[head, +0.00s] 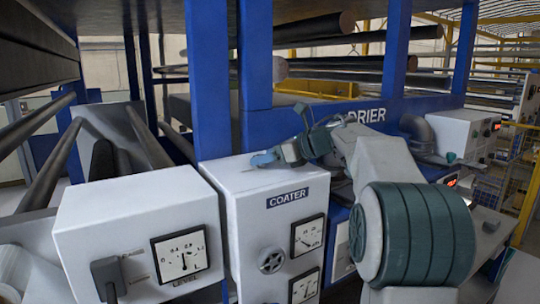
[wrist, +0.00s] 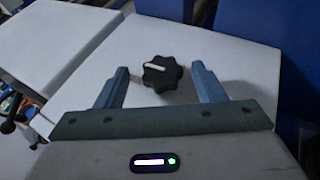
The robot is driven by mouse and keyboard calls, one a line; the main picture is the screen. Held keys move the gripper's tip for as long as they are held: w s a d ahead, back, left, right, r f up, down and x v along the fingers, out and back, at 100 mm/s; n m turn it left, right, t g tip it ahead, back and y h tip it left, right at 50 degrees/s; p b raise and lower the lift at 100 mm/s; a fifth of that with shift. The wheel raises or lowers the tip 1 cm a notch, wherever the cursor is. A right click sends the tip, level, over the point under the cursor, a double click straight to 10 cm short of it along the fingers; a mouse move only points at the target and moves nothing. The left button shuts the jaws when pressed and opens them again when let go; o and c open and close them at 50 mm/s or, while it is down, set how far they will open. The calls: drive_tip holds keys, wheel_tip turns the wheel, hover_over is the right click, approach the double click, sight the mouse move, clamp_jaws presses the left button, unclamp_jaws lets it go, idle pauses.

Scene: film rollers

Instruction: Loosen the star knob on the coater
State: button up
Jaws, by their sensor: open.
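The star knob (wrist: 163,74) is black and lobed with a pale bar across its top. In the wrist view it stands on the white top face of the coater cabinet (wrist: 215,48). The cabinet, labelled COATER, also shows in the head view (head: 246,215). My gripper (wrist: 159,71) is open, and the knob appears between its two blue fingers, apart from both. I cannot tell how far down between them it sits. In the head view my gripper (head: 264,159) is low at the cabinet's top, and the knob cannot be made out there.
A white box with a dial (head: 140,235) and lever stands left. A blue upright (head: 211,80) rises behind the cabinet, beside the blue DRIER beam (head: 320,118). Rollers (head: 40,165) lie at left.

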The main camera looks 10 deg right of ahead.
drive_tip(key=b+v, duration=0.3)
drive_tip(key=v, duration=1)
drive_tip(key=shift+s+r, duration=0.2)
drive_tip(key=shift+s, duration=0.05)
drive_tip(key=shift+d, duration=0.1)
